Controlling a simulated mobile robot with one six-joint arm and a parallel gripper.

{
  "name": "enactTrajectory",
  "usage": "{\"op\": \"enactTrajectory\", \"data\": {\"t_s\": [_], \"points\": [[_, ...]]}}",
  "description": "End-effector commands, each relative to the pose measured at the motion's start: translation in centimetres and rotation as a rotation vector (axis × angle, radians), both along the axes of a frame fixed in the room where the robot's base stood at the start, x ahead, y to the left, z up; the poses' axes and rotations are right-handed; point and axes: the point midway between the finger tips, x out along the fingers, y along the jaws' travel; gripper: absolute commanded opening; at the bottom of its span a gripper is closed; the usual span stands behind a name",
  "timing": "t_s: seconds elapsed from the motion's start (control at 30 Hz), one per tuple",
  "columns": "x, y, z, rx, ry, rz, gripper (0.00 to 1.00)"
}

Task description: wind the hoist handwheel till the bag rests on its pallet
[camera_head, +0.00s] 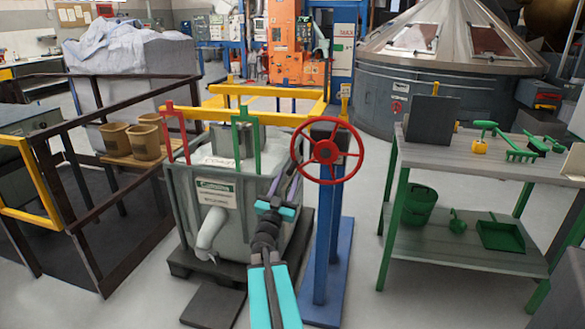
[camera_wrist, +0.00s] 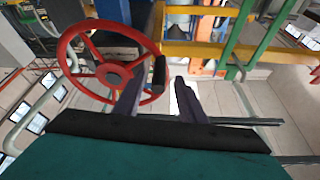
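The red handwheel (camera_head: 327,153) stands on a blue post (camera_head: 329,240). In the wrist view the handwheel (camera_wrist: 113,72) fills the upper left, with a dark handle (camera_wrist: 159,72) at its right rim. My gripper (camera_wrist: 160,80) is open, its two dark fingers on either side of that handle in the picture; I cannot tell if they touch it. In the head view my gripper (camera_head: 293,172) is at the wheel's left edge. The grey-white bag (camera_head: 237,222) hangs or stands over a dark pallet (camera_head: 186,266); any gap between them is unclear.
A bench (camera_head: 480,155) with green tools stands right. Dark railings (camera_head: 100,218) enclose the left side. Floor between post and bench is clear.

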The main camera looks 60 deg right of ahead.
Motion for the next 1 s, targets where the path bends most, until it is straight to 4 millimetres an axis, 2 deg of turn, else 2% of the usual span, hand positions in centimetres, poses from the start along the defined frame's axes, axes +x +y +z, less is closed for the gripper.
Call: {"op": "enactTrajectory", "data": {"t_s": [0.3, 0.5, 1.0], "points": [[0.9, -3.3, 1.4, -0.001, -0.001, -0.001, 0.37], [1.3, -4.8, 2.0, 0.0, 0.0, 0.0, 0.37], [1.4, -5.4, 2.3, 0.0, 0.0, 0.001, 0.37]]}}
